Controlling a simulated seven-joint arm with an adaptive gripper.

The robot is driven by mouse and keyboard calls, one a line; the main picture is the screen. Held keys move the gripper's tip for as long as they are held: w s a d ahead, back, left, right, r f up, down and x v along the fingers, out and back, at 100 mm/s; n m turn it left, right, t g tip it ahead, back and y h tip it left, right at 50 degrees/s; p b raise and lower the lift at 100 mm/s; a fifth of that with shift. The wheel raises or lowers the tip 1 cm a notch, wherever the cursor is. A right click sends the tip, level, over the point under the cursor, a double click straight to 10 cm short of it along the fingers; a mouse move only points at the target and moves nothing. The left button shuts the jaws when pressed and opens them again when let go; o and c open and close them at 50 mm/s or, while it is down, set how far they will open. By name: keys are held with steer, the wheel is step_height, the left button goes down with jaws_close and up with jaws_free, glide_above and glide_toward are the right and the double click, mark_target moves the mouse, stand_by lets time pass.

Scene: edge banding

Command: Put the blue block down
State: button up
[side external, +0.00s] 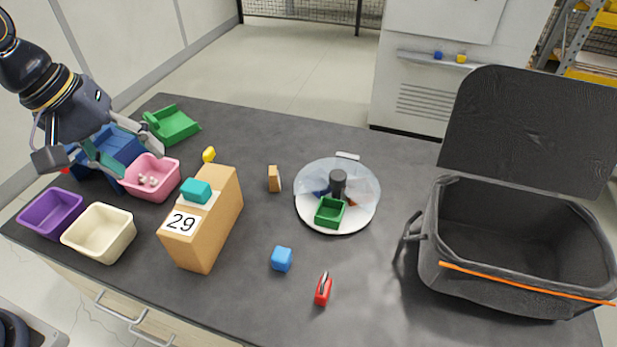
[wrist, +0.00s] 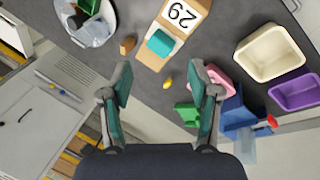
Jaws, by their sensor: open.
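A small blue block (side external: 282,259) rests on the dark tabletop, right of the tan box marked 29 and left of a red clip-like item. It is clear of other things and not seen in the wrist view. My gripper (side external: 108,160) is at the left, above the blue bin and the pink bin. In the wrist view my gripper (wrist: 163,95) has its fingers spread wide with nothing between them, above a small yellow item.
The tan box (side external: 222,217) with a teal block (side external: 196,192) stands mid-left. Purple (side external: 51,213), cream (side external: 99,233) and pink (side external: 151,178) bins sit left. A round tray (side external: 335,215) is central; an open black bag (side external: 515,245) is right. Front middle is mostly clear.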

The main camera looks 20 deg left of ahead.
steer(key=s+a+r+m+t+y, duration=0.2)
steer(key=s+a+r+m, duration=0.2)
steer(key=s+a+m, duration=0.3)
steer(key=shift+s+a, duration=1.2)
steer(key=shift+s, duration=0.25)
